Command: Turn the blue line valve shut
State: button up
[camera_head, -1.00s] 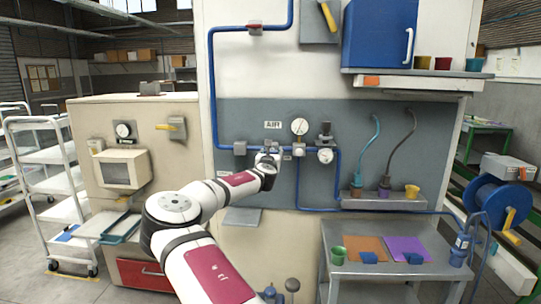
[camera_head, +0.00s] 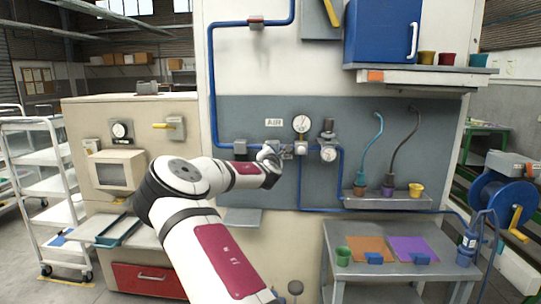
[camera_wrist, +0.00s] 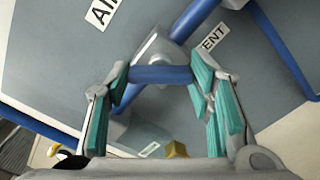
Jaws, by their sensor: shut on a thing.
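The blue valve handle (camera_wrist: 162,74) is a short bar lying across the wrist view, in front of a grey valve body (camera_wrist: 155,46). My gripper (camera_wrist: 160,78) has its teal pads at the two ends of this bar and is shut on it. The blue line (camera_wrist: 198,17) passes diagonally behind the valve. In the head view my gripper (camera_head: 272,152) is at the grey panel, just below the AIR label (camera_head: 274,122). The wrist hides most of the valve there. The blue line (camera_head: 213,95) also shows in the head view.
A gauge (camera_head: 301,124) and a regulator with a second gauge (camera_head: 328,153) sit close right of my gripper. A shelf with cups (camera_head: 387,201) and a cart (camera_head: 330,262) stand right.

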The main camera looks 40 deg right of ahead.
jog(key=shift+m+b, duration=1.35)
jog(key=shift+m, duration=2.45)
jog(key=o, duration=1.2)
jog(key=shift+c, duration=0.2)
jog(key=v, duration=1.2)
jog(key=shift+s+f, duration=0.1)
